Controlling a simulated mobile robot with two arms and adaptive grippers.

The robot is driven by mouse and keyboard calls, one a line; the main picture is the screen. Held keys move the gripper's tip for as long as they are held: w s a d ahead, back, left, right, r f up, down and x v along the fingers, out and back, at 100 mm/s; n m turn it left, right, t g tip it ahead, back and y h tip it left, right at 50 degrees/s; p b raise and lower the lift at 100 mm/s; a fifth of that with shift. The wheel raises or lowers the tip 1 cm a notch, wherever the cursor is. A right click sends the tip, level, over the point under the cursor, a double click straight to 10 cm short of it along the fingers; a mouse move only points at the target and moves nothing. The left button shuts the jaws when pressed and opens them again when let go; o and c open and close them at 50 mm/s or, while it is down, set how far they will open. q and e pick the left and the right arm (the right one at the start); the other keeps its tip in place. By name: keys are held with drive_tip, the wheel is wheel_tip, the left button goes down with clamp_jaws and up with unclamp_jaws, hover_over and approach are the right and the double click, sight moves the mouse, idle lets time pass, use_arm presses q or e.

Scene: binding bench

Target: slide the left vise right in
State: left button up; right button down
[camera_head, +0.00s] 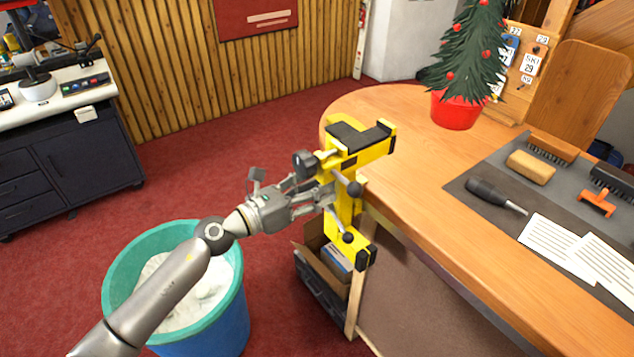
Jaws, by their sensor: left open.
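The yellow vise (345,215) is fixed at the left end of the wooden bench, with dark jaw pads on top (352,136) and a yellow clamp part below the bench edge. Dark round knobs show on its side facing me. My left gripper (326,182) comes in from the lower left and is open at the vise's left side, close to its upper body and knobs. I cannot tell whether the fingers touch the vise. The gripper hides part of the vise's left side. My right gripper is not in view.
The wooden bench (400,115) holds a small Christmas tree in a red pot (455,110), and a dark mat (470,181) with a screwdriver, brushes and papers. A teal-rimmed bin (118,270) stands under my left arm. A cardboard box (312,248) sits below the vise.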

use_arm(q)
drive_tip(key=shift+w+d, duration=0.2)
drive_tip(key=shift+d, duration=0.1)
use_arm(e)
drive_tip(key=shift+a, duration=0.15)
use_arm(q)
drive_tip(key=shift+c, duration=0.4)
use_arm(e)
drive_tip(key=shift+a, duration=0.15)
use_arm(q)
clamp_jaws()
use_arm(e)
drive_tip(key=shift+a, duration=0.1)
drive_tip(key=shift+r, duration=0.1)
